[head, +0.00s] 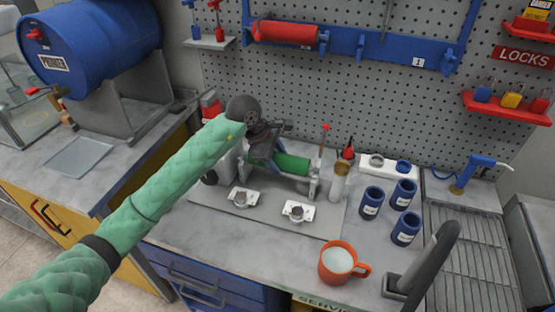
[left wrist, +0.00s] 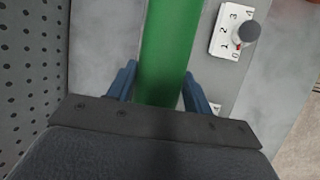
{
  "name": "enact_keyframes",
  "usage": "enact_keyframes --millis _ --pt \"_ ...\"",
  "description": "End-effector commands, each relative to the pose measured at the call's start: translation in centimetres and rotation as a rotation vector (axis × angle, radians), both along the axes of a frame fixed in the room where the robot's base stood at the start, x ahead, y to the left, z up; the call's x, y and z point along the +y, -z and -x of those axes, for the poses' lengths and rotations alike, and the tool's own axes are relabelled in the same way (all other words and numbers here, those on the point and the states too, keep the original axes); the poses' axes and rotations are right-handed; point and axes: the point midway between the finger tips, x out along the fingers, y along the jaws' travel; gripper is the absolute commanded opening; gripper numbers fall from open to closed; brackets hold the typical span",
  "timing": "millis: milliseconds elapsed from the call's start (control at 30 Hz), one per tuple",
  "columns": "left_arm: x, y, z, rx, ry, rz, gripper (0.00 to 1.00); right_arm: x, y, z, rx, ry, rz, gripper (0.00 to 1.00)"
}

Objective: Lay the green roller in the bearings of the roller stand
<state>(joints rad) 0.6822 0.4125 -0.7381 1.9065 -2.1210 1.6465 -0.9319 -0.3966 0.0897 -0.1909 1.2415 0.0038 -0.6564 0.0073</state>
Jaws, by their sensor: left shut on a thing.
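The green roller (head: 292,164) lies roughly level at the roller stand, at the back of the bench. My left gripper (head: 270,155) is shut on it. In the left wrist view, the green roller (left wrist: 167,45) runs between the two blue fingers of the left gripper (left wrist: 160,90). The roller stand (head: 312,184) has a pale upright near the roller's right end. My gripper and arm hide much of its left side, and I cannot tell whether the roller's ends rest in the bearings. My right gripper is not in view.
Two dial plates (head: 242,197) (head: 298,211) sit on the stand's base in front. Several blue jars (head: 370,203) and an orange mug (head: 340,262) stand to the right. A red roller (head: 288,32) hangs on the pegboard behind. A blue drum (head: 90,42) is at the left.

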Motion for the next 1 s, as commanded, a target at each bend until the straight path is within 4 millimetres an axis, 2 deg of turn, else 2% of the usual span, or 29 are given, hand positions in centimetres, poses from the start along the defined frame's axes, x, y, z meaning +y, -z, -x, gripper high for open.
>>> enact_keyframes --millis 1000 --pt "-0.01 0.38 -0.05 -0.002 0.0 0.001 0.3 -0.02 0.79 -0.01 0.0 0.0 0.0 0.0"
